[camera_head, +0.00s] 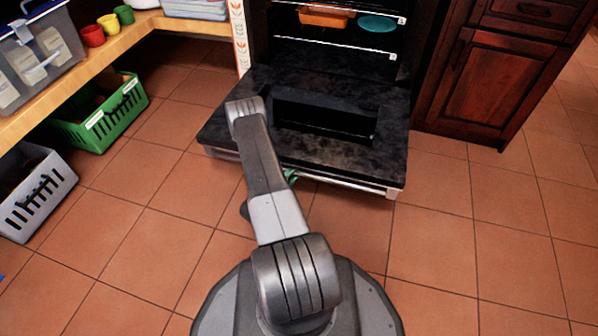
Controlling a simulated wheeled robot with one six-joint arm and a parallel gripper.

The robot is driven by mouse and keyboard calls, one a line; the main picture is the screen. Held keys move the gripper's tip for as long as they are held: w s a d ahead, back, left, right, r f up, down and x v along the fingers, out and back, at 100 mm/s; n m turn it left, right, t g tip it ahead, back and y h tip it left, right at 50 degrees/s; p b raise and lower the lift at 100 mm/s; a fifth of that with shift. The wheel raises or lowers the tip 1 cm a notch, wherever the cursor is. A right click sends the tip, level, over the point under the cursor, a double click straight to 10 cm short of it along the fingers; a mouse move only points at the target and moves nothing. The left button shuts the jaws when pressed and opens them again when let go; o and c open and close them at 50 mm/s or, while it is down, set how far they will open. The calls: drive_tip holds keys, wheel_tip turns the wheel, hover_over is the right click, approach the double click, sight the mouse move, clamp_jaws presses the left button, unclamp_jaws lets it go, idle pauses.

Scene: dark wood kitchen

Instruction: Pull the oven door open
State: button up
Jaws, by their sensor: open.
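The oven door (335,158) is folded down and lies about flat in front of the oven (345,25), with its dark inner side up. Its metal handle bar (350,184) runs along the front edge, and my arm hides the left part of it. My arm reaches over the left half of the door and bends back. My gripper (290,176) is mostly hidden behind the arm. Only a small green part shows by the handle, and I cannot tell whether it touches. The jaws are open.
A dark wood cabinet (490,85) stands right of the oven. A green crate (105,115) and a white basket (35,195) sit at the left under a wooden shelf (125,38). An orange dish (325,16) is inside the oven. The tiled floor at right is clear.

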drive_tip(key=shift+b+x, duration=0.4)
drive_tip(key=shift+x, duration=1.45)
drive_tip(key=shift+c, duration=0.4)
clamp_jaws()
